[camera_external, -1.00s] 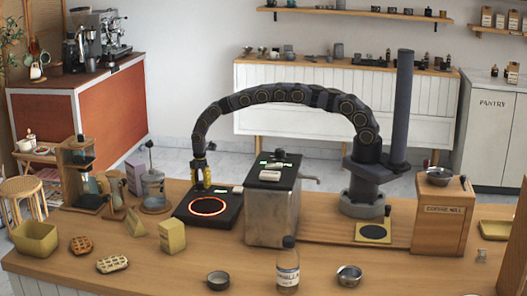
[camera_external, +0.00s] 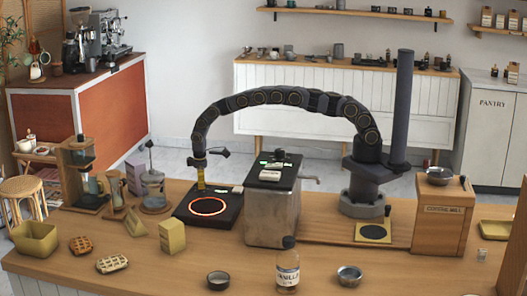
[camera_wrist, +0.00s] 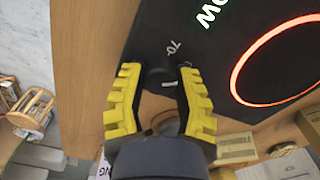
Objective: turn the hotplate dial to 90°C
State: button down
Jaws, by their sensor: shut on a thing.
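The black hotplate (camera_external: 184,214) lies flat on the wooden counter, left of the steel boiler box, with its ring (camera_external: 207,206) glowing red. My gripper (camera_external: 201,187) points straight down at the hotplate's back left part. In the wrist view, the yellow fingers of my gripper (camera_wrist: 160,72) are shut around the small black dial (camera_wrist: 167,76), one on each side. A short white mark shows on the dial, and a printed "70" (camera_wrist: 174,47) shows beside it. Other scale numbers are hidden or too dark to read. Part of a lit display text (camera_wrist: 212,12) shows at the top.
The steel boiler box (camera_external: 272,205) stands close to the hotplate's right. A glass press (camera_external: 153,190) stands close on its left.

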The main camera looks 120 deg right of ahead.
jog(key=m, duration=0.6)
jog(key=shift+f+m, duration=0.15)
jog(key=shift+m, duration=0.15)
jog(key=m, duration=0.5)
jog(key=shift+m, duration=0.3)
jog(key=c, duration=0.7)
grip_release()
jog(key=shift+o, duration=0.2)
notch_tip(320, 180, up, 12)
